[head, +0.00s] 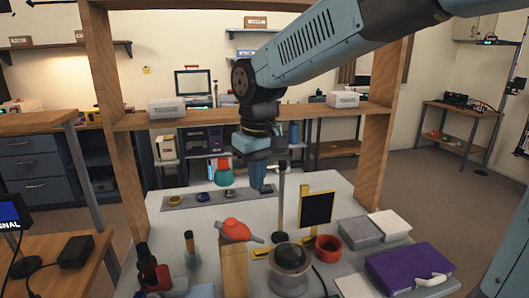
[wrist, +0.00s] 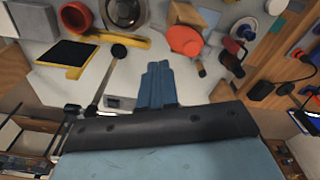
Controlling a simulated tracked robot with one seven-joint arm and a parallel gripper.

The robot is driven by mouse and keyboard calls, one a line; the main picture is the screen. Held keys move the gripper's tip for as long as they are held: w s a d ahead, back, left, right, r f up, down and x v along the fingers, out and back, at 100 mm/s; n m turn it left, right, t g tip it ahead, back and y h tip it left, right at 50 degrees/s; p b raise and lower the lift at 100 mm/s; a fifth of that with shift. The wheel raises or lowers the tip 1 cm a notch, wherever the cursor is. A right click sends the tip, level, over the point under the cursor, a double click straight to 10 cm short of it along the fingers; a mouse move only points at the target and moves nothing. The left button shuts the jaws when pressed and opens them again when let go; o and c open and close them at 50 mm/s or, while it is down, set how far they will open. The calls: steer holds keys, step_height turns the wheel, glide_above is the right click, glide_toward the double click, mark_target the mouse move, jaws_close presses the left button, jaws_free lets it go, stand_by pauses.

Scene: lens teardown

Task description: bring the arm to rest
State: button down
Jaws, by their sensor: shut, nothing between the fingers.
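My arm (head: 325,45) reaches in from the upper right and bends down at the wooden frame. My gripper (head: 262,188) hangs fingers-down over the back of the pale table (head: 320,182). Its blue fingers are together with nothing between them; they also show shut in the wrist view (wrist: 157,68). The fingertips are near a grey strip (head: 180,202) bearing several small parts. A teal round piece (head: 224,173) is just left of the fingers. I cannot tell whether the fingertips touch the strip.
A thin dark-topped post (head: 281,205) stands right of the gripper, near a yellow-framed black panel (head: 317,208). A wooden frame (head: 105,110) surrounds the arm.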

steer(key=s+d+r+m+t, duration=0.1)
steer(key=s+d, duration=0.4)
steer(key=d, duration=0.7)
steer(key=s+d+r+m+t, duration=0.1)
steer(key=s+d+m+t, duration=0.2)
steer(key=d, duration=0.9)
steer(key=s+m, duration=0.3)
steer(key=shift+d+t, duration=0.3)
steer(key=shift+t, duration=0.1)
steer(key=c, duration=1.8)
jaws_free()
steer(key=shift+s, duration=0.1)
